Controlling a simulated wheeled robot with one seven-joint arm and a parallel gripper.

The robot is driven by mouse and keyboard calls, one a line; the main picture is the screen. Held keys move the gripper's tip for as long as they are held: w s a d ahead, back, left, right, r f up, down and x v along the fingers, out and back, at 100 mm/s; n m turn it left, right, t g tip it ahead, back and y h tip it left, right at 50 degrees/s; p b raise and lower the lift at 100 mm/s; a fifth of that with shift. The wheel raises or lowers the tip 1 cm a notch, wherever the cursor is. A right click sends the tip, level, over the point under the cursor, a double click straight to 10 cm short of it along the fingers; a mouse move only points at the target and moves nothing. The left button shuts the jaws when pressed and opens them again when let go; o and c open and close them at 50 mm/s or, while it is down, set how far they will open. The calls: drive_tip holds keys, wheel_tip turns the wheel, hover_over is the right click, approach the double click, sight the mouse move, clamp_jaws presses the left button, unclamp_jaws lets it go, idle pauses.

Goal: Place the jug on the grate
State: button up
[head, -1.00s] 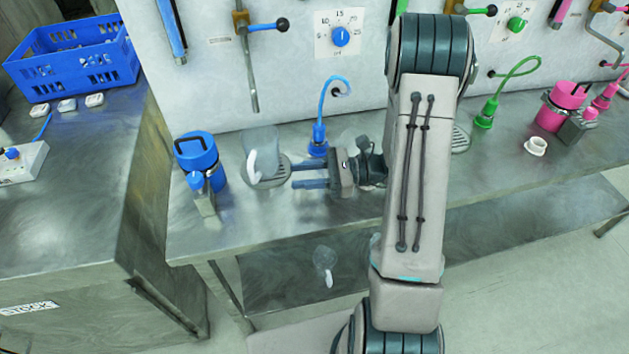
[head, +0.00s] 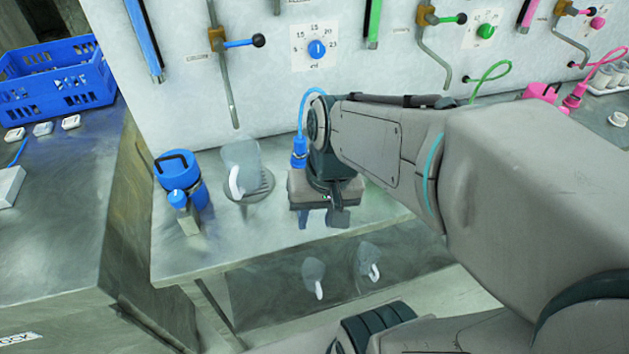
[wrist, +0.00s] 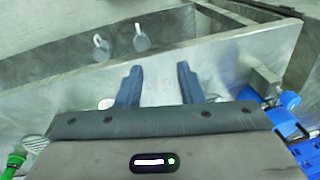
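A translucent grey jug (head: 243,158) with a white handle stands upright on the round grate (head: 262,190) on the steel bench, below the blue crank. My gripper (head: 320,220) is to the right of this jug, apart from it, with its fingers pointing down over the front of the bench. In the wrist view my gripper (wrist: 157,85) has its two blue-grey fingers spread, with nothing between them. Two more jugs are on the lower shelf, one at left (head: 313,273) and one at right (head: 368,260); both also show in the wrist view.
A blue canister (head: 180,178) with a small blue-capped block stands left of the grate. A blue hose plug (head: 299,152) is close behind my gripper. A blue crate (head: 62,82) sits on the left counter. Bench space in front of the grate is clear.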

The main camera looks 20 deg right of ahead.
drive_tip(key=shift+d+r+n+t+h, duration=0.75)
drive_tip(key=shift+r+n+t, duration=0.15)
drive_tip(key=shift+r+t, duration=0.2)
